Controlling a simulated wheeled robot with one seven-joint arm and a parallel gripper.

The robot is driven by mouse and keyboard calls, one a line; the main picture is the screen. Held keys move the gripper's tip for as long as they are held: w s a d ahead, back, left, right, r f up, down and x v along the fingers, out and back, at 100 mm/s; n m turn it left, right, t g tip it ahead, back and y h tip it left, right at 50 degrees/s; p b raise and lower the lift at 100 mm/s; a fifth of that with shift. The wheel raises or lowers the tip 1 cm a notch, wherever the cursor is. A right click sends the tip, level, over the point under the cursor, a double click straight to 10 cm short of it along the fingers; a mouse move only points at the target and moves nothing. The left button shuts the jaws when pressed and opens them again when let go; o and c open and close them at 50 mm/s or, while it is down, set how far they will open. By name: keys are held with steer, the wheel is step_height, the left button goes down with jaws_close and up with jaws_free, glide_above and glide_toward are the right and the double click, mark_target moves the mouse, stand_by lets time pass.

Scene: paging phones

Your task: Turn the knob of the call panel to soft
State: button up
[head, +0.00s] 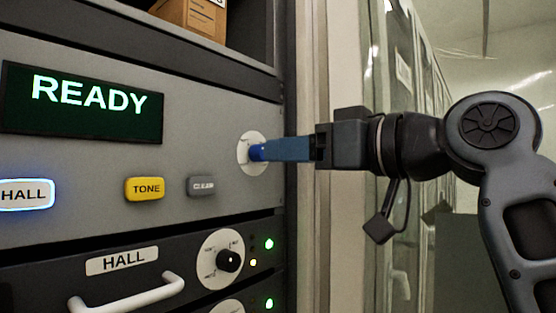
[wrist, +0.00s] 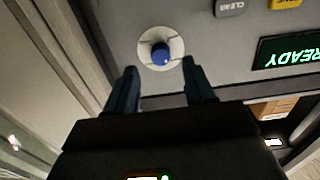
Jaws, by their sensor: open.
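The call panel (head: 90,165) is a grey face with a lit READY display (head: 82,102). Its blue knob (head: 256,153) sits on a round white dial at the panel's right side. The knob also shows in the wrist view (wrist: 161,54), where the panel appears upside down. My gripper (head: 268,150) points at the knob from the right. In the wrist view its two fingers (wrist: 159,68) are apart, with the knob in line with the gap between them. Whether the fingers touch the knob cannot be told. The dial's markings are too small or hidden to read.
A lit HALL button (head: 24,194), a yellow TONE button (head: 145,188) and a grey CLEAR button (head: 201,186) lie left of the dial. Below is a HALL unit with a black knob (head: 229,260) and a white handle (head: 127,292). A cardboard box (head: 190,17) sits above.

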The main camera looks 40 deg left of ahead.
steer(key=shift+s+d+b, duration=0.15)
steer(key=shift+d+b, duration=0.15)
steer(key=shift+d, duration=1.45)
